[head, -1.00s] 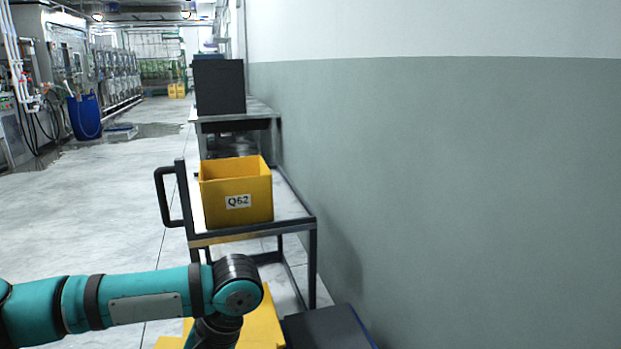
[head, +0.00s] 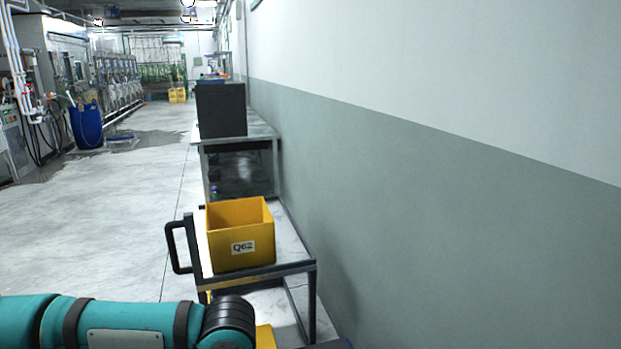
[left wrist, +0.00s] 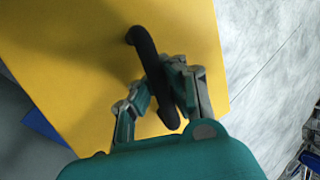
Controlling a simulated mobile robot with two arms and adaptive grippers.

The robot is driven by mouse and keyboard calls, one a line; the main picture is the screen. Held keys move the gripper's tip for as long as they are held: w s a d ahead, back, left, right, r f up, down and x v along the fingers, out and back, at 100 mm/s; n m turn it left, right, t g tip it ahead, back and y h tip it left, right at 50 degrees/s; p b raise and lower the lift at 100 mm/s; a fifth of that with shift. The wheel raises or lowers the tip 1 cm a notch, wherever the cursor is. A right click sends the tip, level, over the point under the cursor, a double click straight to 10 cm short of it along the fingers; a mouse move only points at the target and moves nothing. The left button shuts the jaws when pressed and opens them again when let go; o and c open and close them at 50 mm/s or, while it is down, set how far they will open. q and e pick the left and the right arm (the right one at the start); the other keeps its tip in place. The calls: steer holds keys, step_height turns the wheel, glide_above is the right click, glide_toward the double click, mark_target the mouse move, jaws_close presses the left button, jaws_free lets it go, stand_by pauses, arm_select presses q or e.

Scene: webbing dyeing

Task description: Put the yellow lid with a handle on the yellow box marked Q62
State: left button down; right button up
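The yellow box marked Q62 (head: 241,248) stands upright on the cart, and its top is open. In the left wrist view, the flat yellow lid (left wrist: 75,60) has a black bar handle (left wrist: 147,52). The two fingers of my left gripper (left wrist: 162,85) are closed around this handle, one on each side. In the head view, my left arm comes in from the left, and its gripper is below the picture. A yellow piece (head: 265,338), probably the lid, shows beside the arm at the bottom edge. My right gripper is not in view.
The cart (head: 292,268) has a dark frame and a handle (head: 176,250) on its left. Behind it, a table (head: 262,130) holds a black box (head: 221,110). A wall (head: 430,230) runs close along the right.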

arm_select(q)
steer(key=r+p, duration=0.1)
steer(key=s+r+p, duration=0.1)
steer(key=r, duration=0.1)
steer(key=shift+s, duration=0.15)
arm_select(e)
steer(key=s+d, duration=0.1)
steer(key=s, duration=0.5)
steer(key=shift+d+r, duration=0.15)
